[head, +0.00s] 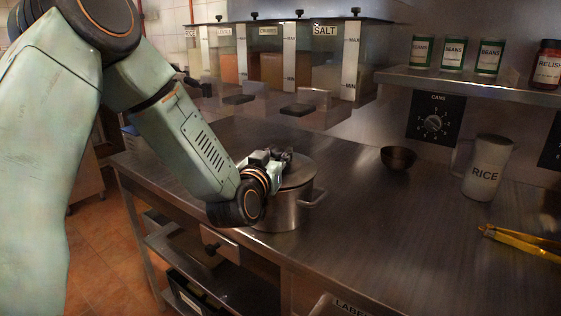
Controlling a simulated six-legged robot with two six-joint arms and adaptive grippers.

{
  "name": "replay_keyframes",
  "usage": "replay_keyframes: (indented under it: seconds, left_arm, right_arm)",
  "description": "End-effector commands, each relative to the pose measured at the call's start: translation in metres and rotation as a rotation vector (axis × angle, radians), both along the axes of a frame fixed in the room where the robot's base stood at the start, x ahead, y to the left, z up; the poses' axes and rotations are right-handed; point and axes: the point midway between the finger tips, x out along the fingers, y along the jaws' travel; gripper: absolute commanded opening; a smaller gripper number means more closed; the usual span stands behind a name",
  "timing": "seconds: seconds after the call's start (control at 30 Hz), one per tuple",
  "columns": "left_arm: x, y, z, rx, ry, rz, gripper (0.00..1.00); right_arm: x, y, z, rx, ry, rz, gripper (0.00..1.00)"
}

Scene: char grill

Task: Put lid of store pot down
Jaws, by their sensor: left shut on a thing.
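A steel pot (283,215) with a side handle stands on the metal counter, near its front edge. Its lid (300,173) is on or just above the pot's rim; I cannot tell whether it is fully seated. My left gripper (279,158) is over the lid and shut on it, most likely at the knob, which the fingers hide. My left wrist covers the left side of the pot. My right gripper is not in view.
A dark bowl (398,158), a RICE jug (487,168) and yellow tongs (518,242) are on the counter (385,235) to the right. Wall dispensers (275,65) hang above and behind the pot. A shelf (470,87) holds cans and a relish jar. The counter right of the pot is clear.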

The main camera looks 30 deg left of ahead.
Motion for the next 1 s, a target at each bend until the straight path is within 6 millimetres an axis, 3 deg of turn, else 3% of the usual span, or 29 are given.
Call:
replay_keyframes:
  seconds: [0.03, 0.37, 0.4, 0.6, 0.67, 1.0]
  left_arm:
    - [-0.0028, -0.0002, -0.0075, -0.002, 0.012, 0.001, 0.0]
    - [-0.0064, -0.0011, -0.0084, -0.002, 0.013, 0.002, 0.0]
    - [-0.0065, -0.0012, -0.0089, -0.003, 0.014, 0.001, 0.3]
    - [-0.0062, -0.0014, -0.0078, -0.003, 0.012, 0.001, 0.47]
    - [-0.0059, -0.0013, -0.0077, -0.003, 0.012, 0.001, 0.52]
    - [-0.0039, -0.0008, -0.009, -0.003, 0.011, 0.001, 0.52]
  right_arm:
    - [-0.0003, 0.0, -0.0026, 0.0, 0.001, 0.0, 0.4]
    - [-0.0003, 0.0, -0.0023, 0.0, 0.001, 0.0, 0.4]
    - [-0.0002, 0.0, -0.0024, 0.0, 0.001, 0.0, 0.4]
    - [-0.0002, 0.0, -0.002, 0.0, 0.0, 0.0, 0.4]
    - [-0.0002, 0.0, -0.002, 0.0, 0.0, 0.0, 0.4]
    - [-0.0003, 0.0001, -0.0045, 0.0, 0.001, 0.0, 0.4]
